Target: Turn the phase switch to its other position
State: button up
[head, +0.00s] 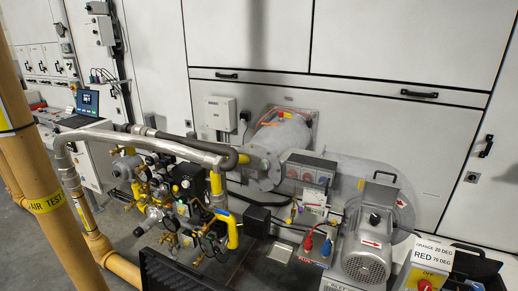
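No part in view is labelled as the phase switch. A red rotary knob on a yellow plate (425,284) sits at the bottom right, cut by the lower edge, on a grey box below a white sign (432,255) reading "ORANGE 20 DEG" and "RED 70 DEG". Its position is too small to read. A grey box with several red round parts (311,172) is fixed by the burner flange; I cannot tell whether one is the phase switch. My gripper is not in view.
A grey motor (367,257) and blower housing (400,200) stand at right. The valve and pipe assembly (185,190) fills the middle. A thick yellow pipe (45,185) crosses the left. White cabinets (400,50) form the back. A laptop (85,105) sits far left.

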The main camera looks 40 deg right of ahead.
aim_at(374, 219)
jog(key=z, duration=1.25)
